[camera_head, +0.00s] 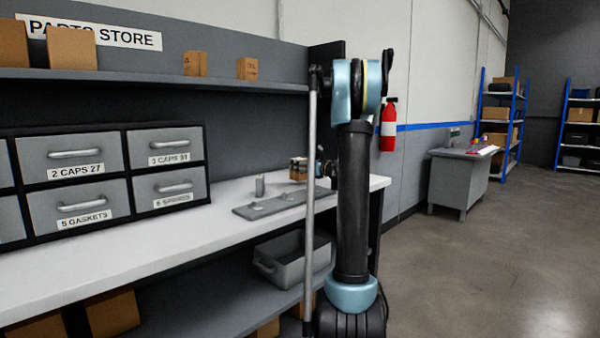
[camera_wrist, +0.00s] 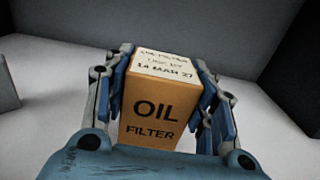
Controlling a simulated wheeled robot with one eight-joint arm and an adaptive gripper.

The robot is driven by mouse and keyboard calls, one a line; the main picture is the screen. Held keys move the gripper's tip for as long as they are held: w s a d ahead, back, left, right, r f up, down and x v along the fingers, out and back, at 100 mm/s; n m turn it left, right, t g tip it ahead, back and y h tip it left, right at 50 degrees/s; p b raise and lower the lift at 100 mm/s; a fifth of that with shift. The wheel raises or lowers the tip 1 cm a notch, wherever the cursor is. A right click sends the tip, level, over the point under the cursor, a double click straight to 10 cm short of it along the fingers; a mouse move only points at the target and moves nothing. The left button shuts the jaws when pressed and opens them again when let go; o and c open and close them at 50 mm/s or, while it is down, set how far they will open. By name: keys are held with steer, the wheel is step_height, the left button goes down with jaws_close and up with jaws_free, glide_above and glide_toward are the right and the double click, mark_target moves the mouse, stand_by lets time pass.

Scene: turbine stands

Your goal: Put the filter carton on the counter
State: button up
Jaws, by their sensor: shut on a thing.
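The filter carton (camera_wrist: 152,110) is a small brown box marked "OIL FILTER" with a white handwritten label on top. It is upright between the two fingers of my gripper (camera_wrist: 163,95), which is shut on it. In the head view the carton (camera_head: 298,168) shows small over the far end of the white counter (camera_head: 110,262), partly hidden by my arm. In the wrist view a pale surface lies close below the carton; I cannot tell whether they touch. My gripper (camera_head: 318,170) is mostly hidden behind my arm in the head view.
A grey plate (camera_head: 270,207) and a small metal cylinder (camera_head: 260,186) are on the counter near the carton. A drawer cabinet (camera_head: 115,178) stands at the left. A shelf (camera_head: 150,77) with cartons hangs above. A grey bin (camera_head: 290,262) is below. The counter's front left is clear.

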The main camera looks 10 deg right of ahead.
steer(key=shift+f, duration=1.05)
steer(key=shift+f, duration=0.1)
steer(key=o, duration=1.5)
steer(key=shift+c, duration=0.2)
steer(key=v, duration=1.2)
